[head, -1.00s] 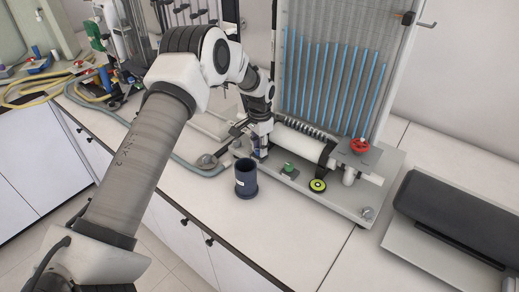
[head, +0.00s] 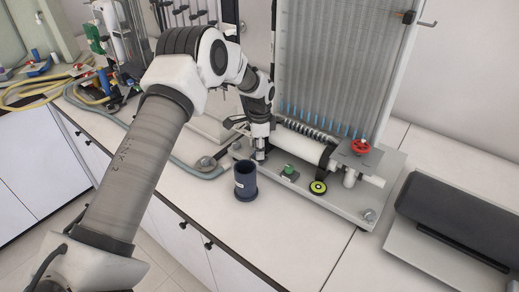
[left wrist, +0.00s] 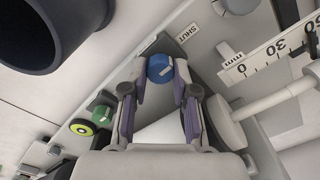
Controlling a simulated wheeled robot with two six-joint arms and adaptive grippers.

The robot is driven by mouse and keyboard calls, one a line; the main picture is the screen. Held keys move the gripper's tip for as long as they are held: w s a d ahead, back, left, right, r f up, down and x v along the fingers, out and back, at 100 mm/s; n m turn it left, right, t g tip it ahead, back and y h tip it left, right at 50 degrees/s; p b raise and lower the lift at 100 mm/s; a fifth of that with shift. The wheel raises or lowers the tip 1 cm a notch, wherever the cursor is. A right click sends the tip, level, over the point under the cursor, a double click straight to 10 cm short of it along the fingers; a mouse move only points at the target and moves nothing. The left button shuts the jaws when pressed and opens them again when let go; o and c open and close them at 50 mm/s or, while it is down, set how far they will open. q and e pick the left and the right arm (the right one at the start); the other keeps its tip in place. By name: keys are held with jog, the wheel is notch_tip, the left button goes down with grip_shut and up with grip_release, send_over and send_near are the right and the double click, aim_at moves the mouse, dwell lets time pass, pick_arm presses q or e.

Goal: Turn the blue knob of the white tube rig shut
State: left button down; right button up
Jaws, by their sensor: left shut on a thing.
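The white tube rig (head: 348,60) stands on the counter, its tall panel of tubes upright at the back; short blue columns show low in the tubes. My left gripper (head: 261,155) points down at the left end of the rig's base and hides the knob in the head view. In the left wrist view the blue knob (left wrist: 160,68) sits between the fingertips of my left gripper (left wrist: 160,74), which is shut on it. A label reading SHUT (left wrist: 187,33) lies just beyond the knob. My right gripper is not in view.
A dark cup (head: 246,182) stands close in front of the gripper. A green knob (head: 288,170), a yellow-green round part (head: 318,187) and a red valve wheel (head: 360,147) are on the rig to the right. A dark case (head: 462,222) lies at far right.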

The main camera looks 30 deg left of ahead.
pick_arm(q)
jog(key=shift+s+f, duration=0.15)
jog(key=shift+f, duration=0.05)
jog(key=c, duration=0.9)
grip_release()
jog(key=shift+r, duration=0.3)
notch_tip(320, 180, up, 8)
jog(key=shift+f, duration=0.25)
